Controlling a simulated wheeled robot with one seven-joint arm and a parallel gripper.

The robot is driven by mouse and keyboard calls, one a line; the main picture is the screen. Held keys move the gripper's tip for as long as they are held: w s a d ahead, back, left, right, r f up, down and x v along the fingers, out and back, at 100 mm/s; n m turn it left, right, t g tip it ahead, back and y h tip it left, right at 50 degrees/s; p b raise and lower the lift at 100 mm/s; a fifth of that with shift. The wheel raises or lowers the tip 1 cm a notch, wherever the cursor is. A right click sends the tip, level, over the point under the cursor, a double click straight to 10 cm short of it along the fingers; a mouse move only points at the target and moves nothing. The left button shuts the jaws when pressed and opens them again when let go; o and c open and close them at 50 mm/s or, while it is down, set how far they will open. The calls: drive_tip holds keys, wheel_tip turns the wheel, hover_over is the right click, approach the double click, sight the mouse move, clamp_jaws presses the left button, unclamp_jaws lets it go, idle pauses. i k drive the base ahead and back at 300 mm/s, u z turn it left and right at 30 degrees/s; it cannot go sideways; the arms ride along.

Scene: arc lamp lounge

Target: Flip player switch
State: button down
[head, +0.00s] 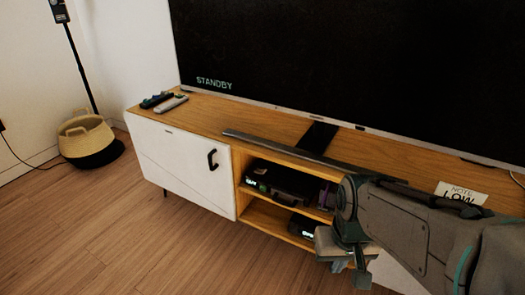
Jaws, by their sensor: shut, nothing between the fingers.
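A black box-shaped device (283,183), which looks like the player, sits on the upper open shelf of the TV cabinet. Small light green marks show at its left front. Its switch is too small to make out. A second dark device (304,226) lies on the lower shelf, partly hidden by my gripper. My gripper (348,274) is at the lower right, in front of the shelves, pointing down. It is shut and empty, apart from the upper device. My arm hides the right part of the shelves.
The wooden cabinet (200,108) has a white door (180,165) with a black handle at left. A soundbar (300,154), remotes (170,101) and a note card (461,194) lie on top. The TV (330,60) reads STANDBY. A basket (87,138) stands far left. Floor at left is clear.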

sight(258, 172)
drive_tip(key=k, duration=0.55)
drive_tip(key=u, duration=0.45)
drive_tip(key=i, duration=1.35)
drive_tip(key=z, duration=0.2)
